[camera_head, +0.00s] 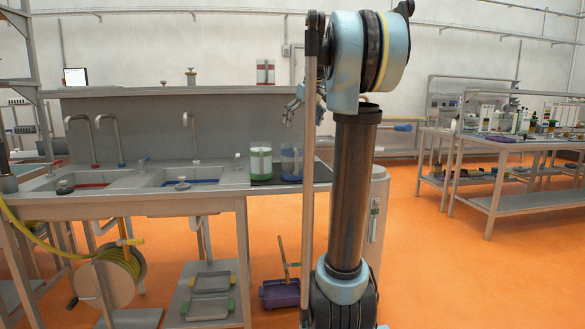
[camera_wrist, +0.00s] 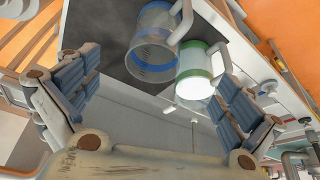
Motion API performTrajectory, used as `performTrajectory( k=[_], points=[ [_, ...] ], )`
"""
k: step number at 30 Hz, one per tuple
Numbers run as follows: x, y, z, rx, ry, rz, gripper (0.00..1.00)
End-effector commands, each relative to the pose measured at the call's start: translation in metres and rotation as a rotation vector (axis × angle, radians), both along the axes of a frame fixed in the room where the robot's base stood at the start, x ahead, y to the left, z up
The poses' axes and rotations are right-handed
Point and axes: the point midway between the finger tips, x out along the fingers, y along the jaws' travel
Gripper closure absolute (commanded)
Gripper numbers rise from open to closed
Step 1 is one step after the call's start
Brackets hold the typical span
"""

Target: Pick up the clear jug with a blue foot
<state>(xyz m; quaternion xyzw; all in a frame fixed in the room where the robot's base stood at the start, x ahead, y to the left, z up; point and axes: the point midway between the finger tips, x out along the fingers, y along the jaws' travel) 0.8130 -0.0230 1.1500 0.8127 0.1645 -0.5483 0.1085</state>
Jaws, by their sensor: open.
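The clear jug with a blue foot (camera_head: 291,163) stands on the dark mat at the right end of the sink counter, next to a white jug with a green foot (camera_head: 260,163). In the wrist view the blue-footed jug (camera_wrist: 153,50) is see-through with blue bands and a grey handle at its upper right. The green-footed jug (camera_wrist: 197,72) is beside it, lower right. My gripper (camera_head: 293,108) is open and empty, above and near the jugs in the head view. In the wrist view its fingers (camera_wrist: 160,97) are spread wide, with both jugs apart from them.
The dark mat (camera_wrist: 100,50) lies under the jugs. Sinks with taps (camera_head: 190,178) are to the left on the counter. Benches with equipment (camera_head: 520,145) stand at the right, with open orange floor between.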

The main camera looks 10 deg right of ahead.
Motion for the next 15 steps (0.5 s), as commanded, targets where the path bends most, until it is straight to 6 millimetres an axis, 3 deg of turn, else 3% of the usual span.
performTrajectory(
  k=[5,15],
  points=[
    [0.014,-0.002,0.005,-0.001,-0.008,0.012,0.0],
    [0.033,0.006,-0.045,0.0,-0.008,0.013,0.0]
  ],
)
